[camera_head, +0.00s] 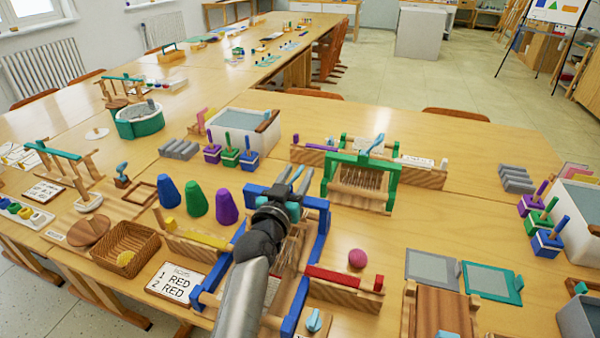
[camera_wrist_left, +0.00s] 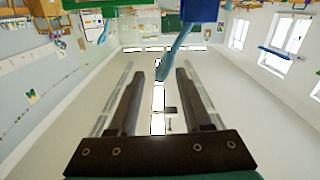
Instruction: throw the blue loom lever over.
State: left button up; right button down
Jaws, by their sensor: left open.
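The blue loom (camera_head: 323,222) stands at the front middle of the table in the head view, its blue frame partly covered by my left arm. Its light blue lever (camera_wrist_left: 181,48) shows in the wrist view as a slanted rod; its end appears between the fingers of my left gripper (camera_wrist_left: 159,76), but the depth is hard to judge. In the head view the left gripper (camera_head: 293,179) is at the loom's top bar, open and with no visible grip on the lever. My right gripper is out of view.
A green loom (camera_head: 390,180) with its own light blue lever (camera_head: 376,143) stands just behind to the right. Blue, green and purple cones (camera_head: 196,199) stand to the left. A pink ball (camera_head: 357,258) and a red bar (camera_head: 333,276) lie to the right.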

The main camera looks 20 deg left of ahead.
pick_arm(q)
jog(key=shift+w, duration=1.05)
grip_shut()
jog(key=shift+d+f, duration=0.1)
dwell(0.7)
